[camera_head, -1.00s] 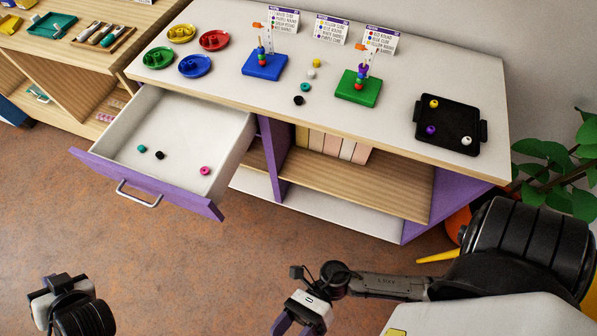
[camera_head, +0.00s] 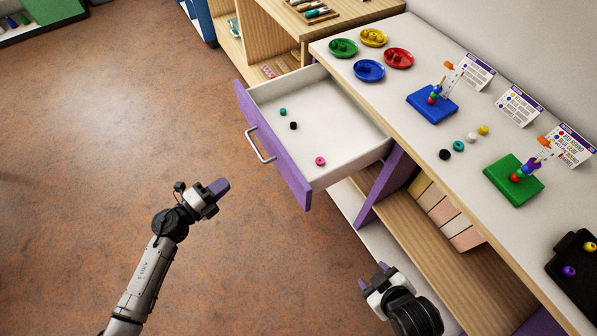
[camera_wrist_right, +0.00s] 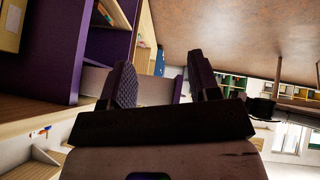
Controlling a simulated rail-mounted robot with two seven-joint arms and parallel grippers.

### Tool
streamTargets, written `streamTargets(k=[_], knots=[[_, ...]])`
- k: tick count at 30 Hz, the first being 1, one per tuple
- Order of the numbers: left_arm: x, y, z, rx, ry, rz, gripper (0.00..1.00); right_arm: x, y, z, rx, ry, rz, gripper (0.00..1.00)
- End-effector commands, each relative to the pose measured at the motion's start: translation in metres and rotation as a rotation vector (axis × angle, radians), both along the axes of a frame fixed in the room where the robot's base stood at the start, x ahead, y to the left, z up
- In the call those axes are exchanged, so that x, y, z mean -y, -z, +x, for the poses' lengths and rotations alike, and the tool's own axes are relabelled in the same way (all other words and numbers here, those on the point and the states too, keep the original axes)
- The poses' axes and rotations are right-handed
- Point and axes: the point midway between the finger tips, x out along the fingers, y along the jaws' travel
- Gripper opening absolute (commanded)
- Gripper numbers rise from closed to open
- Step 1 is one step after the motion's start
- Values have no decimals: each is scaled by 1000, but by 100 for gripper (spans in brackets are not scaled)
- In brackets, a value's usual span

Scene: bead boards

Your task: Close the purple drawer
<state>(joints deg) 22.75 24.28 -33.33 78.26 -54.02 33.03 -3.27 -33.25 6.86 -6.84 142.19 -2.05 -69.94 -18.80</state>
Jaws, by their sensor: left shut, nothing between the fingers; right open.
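The purple drawer (camera_head: 273,148) is pulled well out of the white-topped cabinet in the head view. It has a purple front, a silver bar handle (camera_head: 260,146) and a white inside. A teal, a black and a pink bead lie in it. My left gripper (camera_head: 219,188) is shut and empty, apart from the drawer, in front of and below its handle in the picture. My right gripper (camera_head: 373,276) is open and empty, near the cabinet's open shelves. Its two spread fingers show in the right wrist view (camera_wrist_right: 163,82), with purple and white furniture panels beyond the left finger.
The cabinet top (camera_head: 420,75) holds coloured dishes, a blue board (camera_head: 432,104), a green board (camera_head: 514,180), loose beads and cards. A black tray (camera_head: 570,285) is at the right. A wooden shelf unit (camera_head: 283,28) stands behind the drawer. The brown floor at left is clear.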

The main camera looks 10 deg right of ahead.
Motion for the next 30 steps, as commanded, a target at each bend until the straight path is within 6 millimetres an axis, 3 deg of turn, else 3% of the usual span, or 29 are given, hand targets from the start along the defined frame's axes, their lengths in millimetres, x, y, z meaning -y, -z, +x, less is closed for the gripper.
streamTargets(k=[3, 9, 17, 30], knots=[[11, 0, -20, 19, 138, 10, 0, -1, 17, -25, -194, 88, 63, 56], [19, -2, -40, 32, 270, 3, 0, 4, 28, -52, -373, 242, 102, 56], [34, -2, -34, 36, 270, 2, 0, 4, 32, -52, -371, 300, 133, 56], [110, -1, -10, 35, 268, 1, 0, 4, 52, -51, -369, 297, 132, 56]])
